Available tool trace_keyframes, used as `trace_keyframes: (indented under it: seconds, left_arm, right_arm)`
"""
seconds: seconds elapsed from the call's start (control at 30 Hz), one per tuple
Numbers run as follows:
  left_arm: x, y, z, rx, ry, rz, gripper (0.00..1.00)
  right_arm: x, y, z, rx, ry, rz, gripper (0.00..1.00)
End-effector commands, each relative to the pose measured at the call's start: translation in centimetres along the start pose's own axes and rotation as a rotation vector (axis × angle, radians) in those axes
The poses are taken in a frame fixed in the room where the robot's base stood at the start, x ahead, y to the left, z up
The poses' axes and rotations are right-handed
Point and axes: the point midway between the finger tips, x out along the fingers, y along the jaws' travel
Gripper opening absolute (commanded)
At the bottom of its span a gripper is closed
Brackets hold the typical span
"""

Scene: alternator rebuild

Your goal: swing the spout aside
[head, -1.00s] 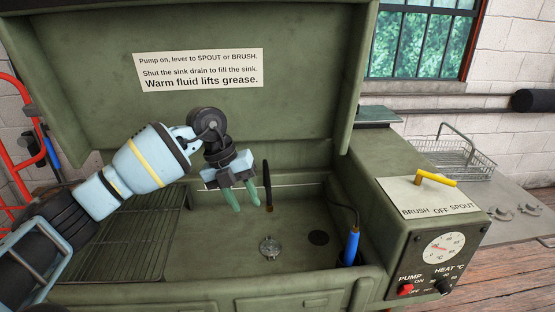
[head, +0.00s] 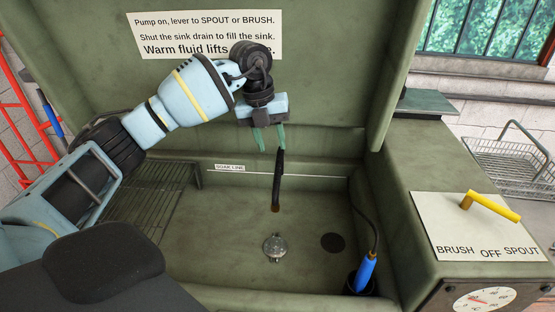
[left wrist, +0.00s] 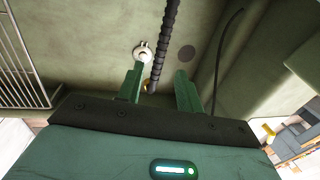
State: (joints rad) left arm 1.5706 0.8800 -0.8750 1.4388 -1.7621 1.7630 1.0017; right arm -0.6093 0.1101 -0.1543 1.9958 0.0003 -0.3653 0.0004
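The spout (head: 278,182) is a thin black ribbed tube with a brass tip, hanging over the sink near its back wall. My left gripper (head: 269,142) is open and empty, its green fingers pointing down at the spout's upper end. In the left wrist view the spout (left wrist: 165,45) runs between the two open fingers of the left gripper (left wrist: 158,76). I cannot tell whether the fingers are around it or short of it. The spout's top end is partly hidden by the fingers. My right gripper is not in view.
A round metal part (head: 275,247) lies on the sink floor beside the dark drain (head: 333,242). A blue-handled brush (head: 366,272) stands at the right. A wire rack (head: 150,215) is at the left. The yellow lever (head: 492,207) points toward SPOUT.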

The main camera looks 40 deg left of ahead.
Motion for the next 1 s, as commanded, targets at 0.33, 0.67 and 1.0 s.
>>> trace_keyframes:
  seconds: [0.33, 0.67, 1.0]
  left_arm:
    - [5.2, 0.0, -0.1, 0.001, 0.003, 0.001, 0.36]
    - [6.6, 0.0, 0.0, 0.001, 0.0, -0.001, 0.36]
    - [6.5, 0.0, -0.1, 0.001, 0.0, 0.0, 0.11]
  right_arm:
    - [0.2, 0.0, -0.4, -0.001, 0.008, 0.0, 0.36]
    - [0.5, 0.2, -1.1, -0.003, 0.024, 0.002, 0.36]
    - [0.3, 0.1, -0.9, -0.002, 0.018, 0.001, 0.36]
